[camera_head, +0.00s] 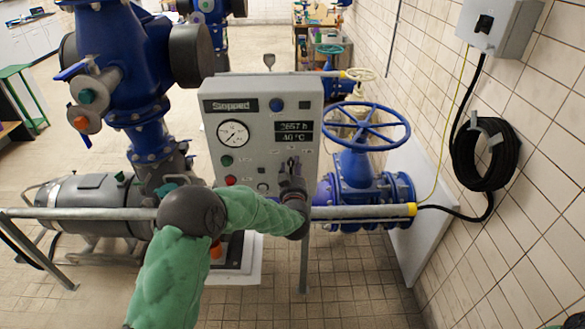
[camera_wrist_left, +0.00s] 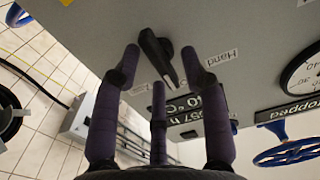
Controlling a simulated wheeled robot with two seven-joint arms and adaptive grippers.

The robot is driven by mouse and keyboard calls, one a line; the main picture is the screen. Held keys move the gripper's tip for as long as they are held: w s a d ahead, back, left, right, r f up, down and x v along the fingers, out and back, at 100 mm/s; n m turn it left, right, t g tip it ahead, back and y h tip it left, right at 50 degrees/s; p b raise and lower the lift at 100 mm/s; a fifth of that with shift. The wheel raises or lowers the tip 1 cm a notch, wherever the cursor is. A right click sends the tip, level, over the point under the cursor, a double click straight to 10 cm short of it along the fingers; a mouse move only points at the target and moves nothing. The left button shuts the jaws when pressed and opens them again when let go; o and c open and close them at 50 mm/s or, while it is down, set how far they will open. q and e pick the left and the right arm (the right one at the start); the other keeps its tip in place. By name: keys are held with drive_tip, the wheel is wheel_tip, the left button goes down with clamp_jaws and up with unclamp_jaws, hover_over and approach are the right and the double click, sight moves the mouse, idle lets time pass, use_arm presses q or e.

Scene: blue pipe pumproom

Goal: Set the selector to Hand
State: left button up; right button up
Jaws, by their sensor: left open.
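A grey control panel (camera_head: 262,130) stands in the middle of the head view. My left gripper (camera_head: 291,180) is in front of its lower right part and largely hides the selector there. In the left wrist view the selector (camera_wrist_left: 157,52) is a black elongated knob on the panel face. The open purple fingers of my left gripper (camera_wrist_left: 162,75) stand around it, one to each side and a third below it, with no visible contact. A "Hand" label (camera_wrist_left: 228,60) lies to the right of the knob. The knob's long end points down, slightly right, not at that label. My right gripper is out of view.
A blue handwheel valve (camera_head: 360,170) stands right of the panel. Blue pump pipework (camera_head: 125,60) is on the left. A coiled black cable (camera_head: 485,155) hangs on the tiled wall.

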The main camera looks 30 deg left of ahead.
use_arm(q)
drive_tip(key=shift+w+a, duration=0.1)
drive_tip(key=shift+c, duration=0.3)
clamp_jaws()
drive_tip(key=n+b, duration=0.6)
drive_tip(key=b, duration=0.3)
drive_tip(key=shift+a+f, duration=0.1)
drive_tip(key=shift+a+n+b, duration=0.1)
drive_tip(key=shift+n+b, duration=1.1)
drive_tip(key=shift+b, duration=0.15)
drive_tip(key=shift+r, duration=0.2)
